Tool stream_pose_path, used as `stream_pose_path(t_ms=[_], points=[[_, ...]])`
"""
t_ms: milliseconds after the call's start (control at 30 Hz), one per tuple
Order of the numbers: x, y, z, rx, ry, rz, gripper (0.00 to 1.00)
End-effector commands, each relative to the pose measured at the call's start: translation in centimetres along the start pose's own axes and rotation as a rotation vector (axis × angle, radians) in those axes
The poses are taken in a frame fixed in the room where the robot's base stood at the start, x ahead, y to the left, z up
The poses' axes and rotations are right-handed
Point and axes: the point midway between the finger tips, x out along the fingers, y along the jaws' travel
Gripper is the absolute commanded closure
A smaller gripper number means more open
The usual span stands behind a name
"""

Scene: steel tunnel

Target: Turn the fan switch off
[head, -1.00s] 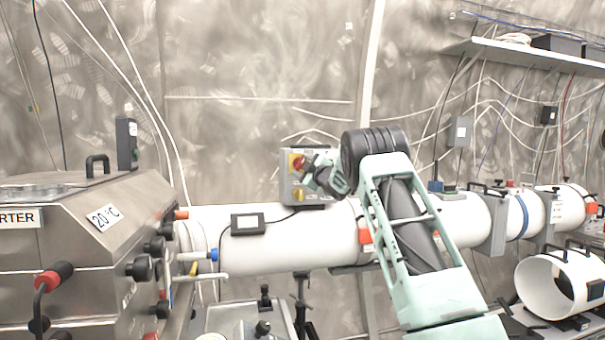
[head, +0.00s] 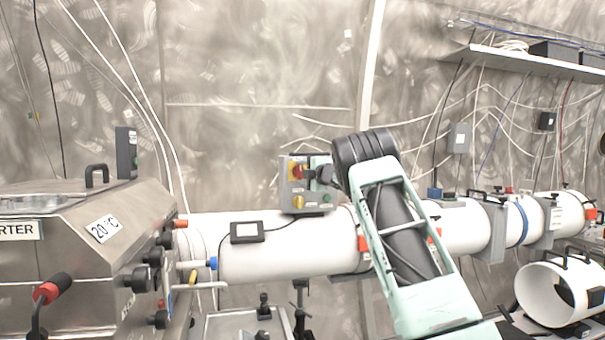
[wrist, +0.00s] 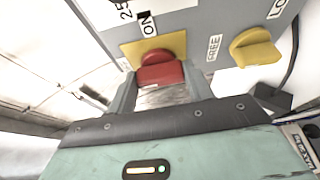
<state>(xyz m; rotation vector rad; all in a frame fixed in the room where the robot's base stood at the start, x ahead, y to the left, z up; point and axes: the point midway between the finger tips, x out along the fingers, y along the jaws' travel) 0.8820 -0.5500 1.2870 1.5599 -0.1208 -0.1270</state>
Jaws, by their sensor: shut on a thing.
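The fan switch is a red knob (head: 297,171) on a yellow plate, on the upper part of a grey control box (head: 285,193). In the wrist view the red knob (wrist: 160,72) sits between the two fingertips of my gripper (wrist: 159,88), which is shut on it. An "ON" label (wrist: 147,24) is beside the yellow plate. In the head view my gripper (head: 311,174) reaches the box from the right and hides part of its face. The fingers cover part of the knob's surroundings, and I cannot tell its exact angle.
A yellow knob (head: 298,202) is lower on the same box; it also shows in the wrist view (wrist: 255,48), beside a "FREE" label. A white pipe (head: 280,258) runs below the box. A steel cabinet (head: 75,270) stands at left. Cables hang on the wall.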

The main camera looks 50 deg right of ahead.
Motion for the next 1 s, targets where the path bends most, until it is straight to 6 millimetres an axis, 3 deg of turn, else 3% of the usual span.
stream_pose_path(t_ms=[400, 433, 500, 833, 1000], points=[[0.1, -0.1, -0.1, -0.008, 0.003, -0.004, 0.72], [0.1, -0.1, -0.1, -0.008, 0.003, -0.004, 0.41], [0.1, -0.1, -0.1, -0.008, 0.003, -0.004, 0.27], [-0.3, -0.1, 0.0, -0.007, 0.001, -0.003, 0.27], [-2.3, -0.1, 0.0, -0.007, -0.001, -0.001, 0.27]])
